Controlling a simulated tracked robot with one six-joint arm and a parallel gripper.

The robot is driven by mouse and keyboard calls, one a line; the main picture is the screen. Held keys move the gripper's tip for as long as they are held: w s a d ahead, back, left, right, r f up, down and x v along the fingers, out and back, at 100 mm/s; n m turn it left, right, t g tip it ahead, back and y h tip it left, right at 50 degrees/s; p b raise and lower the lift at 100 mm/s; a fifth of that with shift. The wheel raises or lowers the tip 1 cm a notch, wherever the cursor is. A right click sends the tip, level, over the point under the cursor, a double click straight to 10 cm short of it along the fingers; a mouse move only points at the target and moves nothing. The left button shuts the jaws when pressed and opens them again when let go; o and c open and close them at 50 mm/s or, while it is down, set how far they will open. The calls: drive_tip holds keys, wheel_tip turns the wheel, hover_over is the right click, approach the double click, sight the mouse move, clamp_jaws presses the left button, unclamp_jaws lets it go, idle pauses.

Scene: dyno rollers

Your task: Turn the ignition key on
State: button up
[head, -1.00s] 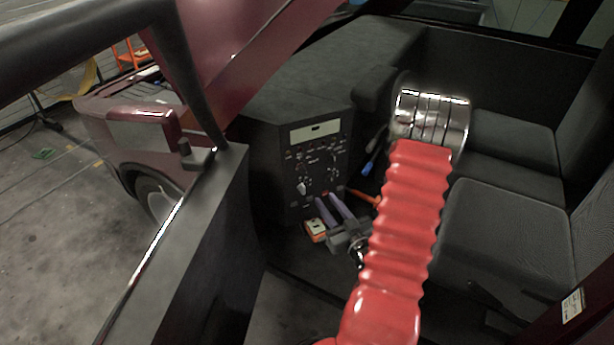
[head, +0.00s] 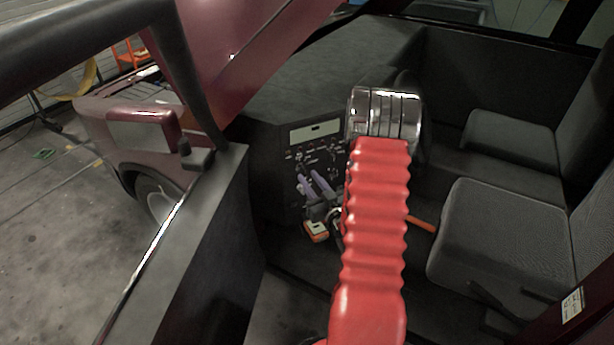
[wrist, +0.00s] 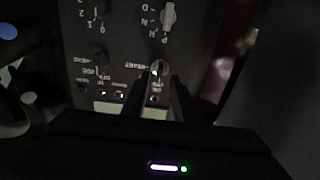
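The dark control panel (head: 270,165) is on the dashboard in the head view. It also shows upside down in the wrist view (wrist: 125,35), with knobs and white lettering. In the wrist view the dark fingers of my gripper (wrist: 158,80) reach to the panel, one on each side of a small, pale-fronted switch or key (wrist: 157,68). A gap shows between them; I cannot tell if they touch it.
A grey selector knob (wrist: 168,17) is close by on the panel. The door frame (head: 190,240) rises on the left and the seat (head: 500,240) is on the right. An orange handle (head: 421,224) shows beside my red arm. The cab floor is partly hidden.

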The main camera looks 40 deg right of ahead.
sight(303, 169)
drive_tip(key=shift+x, duration=1.3)
drive_tip(key=shift+c, duration=0.2)
clamp_jaws()
